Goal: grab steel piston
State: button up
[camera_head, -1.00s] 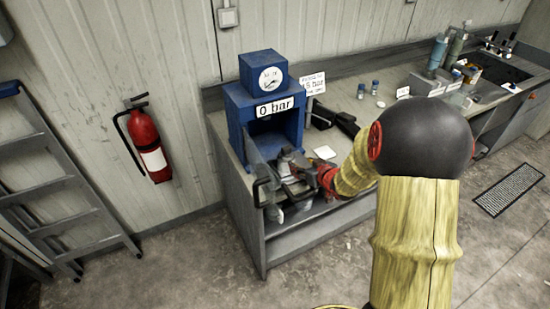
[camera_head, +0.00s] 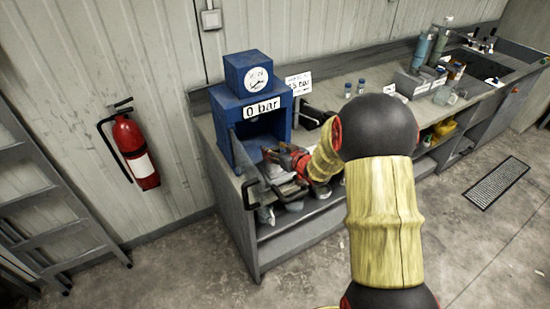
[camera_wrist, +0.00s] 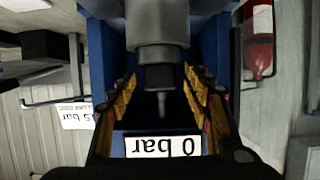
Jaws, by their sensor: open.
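The grey steel piston (camera_wrist: 158,38) shows at the top middle of the wrist view, a thick cylinder with a narrower dark tip. The wrist picture is upside down. My gripper (camera_wrist: 160,100) is open, with a yellow-padded finger on each side of the tip; I cannot tell whether either finger touches it. In the head view my gripper (camera_head: 277,160) is at the front opening of the blue press (camera_head: 228,112), and the piston is hard to tell apart there. The press carries a "0 bar" label (camera_head: 262,108).
The grey bench (camera_head: 226,174) has small bottles to the right. A fire extinguisher (camera_head: 136,150) hangs on the left wall.

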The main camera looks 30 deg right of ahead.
jog(key=c, duration=0.4)
grip_shut()
dwell(0.4)
